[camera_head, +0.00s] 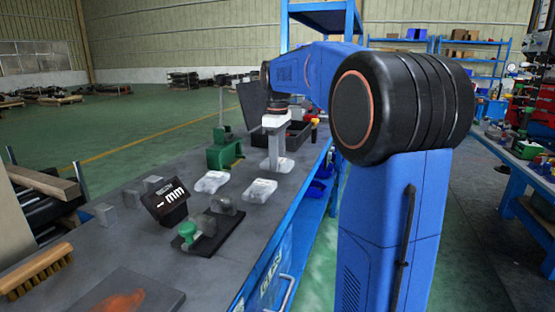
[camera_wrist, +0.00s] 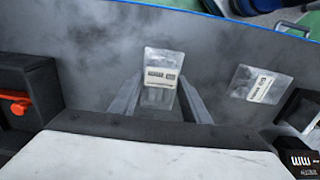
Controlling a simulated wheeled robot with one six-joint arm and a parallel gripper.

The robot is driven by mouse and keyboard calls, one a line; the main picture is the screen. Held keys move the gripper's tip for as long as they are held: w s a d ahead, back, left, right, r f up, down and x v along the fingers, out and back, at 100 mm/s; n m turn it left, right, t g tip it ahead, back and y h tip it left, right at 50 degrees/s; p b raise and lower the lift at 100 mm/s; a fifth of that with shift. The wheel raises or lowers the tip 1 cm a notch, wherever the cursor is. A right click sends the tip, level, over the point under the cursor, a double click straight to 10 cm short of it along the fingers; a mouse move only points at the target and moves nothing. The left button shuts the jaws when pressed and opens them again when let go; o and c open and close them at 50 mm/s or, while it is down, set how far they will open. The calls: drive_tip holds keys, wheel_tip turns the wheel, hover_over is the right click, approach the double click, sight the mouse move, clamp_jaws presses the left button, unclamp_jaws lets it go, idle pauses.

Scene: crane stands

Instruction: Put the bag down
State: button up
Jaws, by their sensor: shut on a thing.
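My gripper (camera_wrist: 160,108) points down over the grey bench and is shut on a clear plastic bag with a white label (camera_wrist: 162,62). The bag sits between the two grey fingers in the wrist view. In the head view this bag (camera_head: 284,165) shows at the foot of the gripper, low at the bench top; I cannot tell whether it touches the bench. A second clear bag (camera_head: 260,190) lies on the bench nearer the head camera and shows right of the fingers in the wrist view (camera_wrist: 258,84). A third bag (camera_head: 211,182) lies to its left.
A black display block (camera_head: 164,199) and a black fixture with a green knob (camera_head: 205,233) stand nearer. A green vise (camera_head: 224,152) is left of the gripper, and an open black toolbox (camera_head: 297,134) is behind. The bench's blue edge (camera_wrist: 200,12) is close by.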

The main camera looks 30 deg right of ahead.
drive_tip(key=o, duration=1.2)
drive_tip(key=shift+f, duration=0.1)
wheel_tip(320, 180, up, 12)
drive_tip(key=shift+r, duration=0.15)
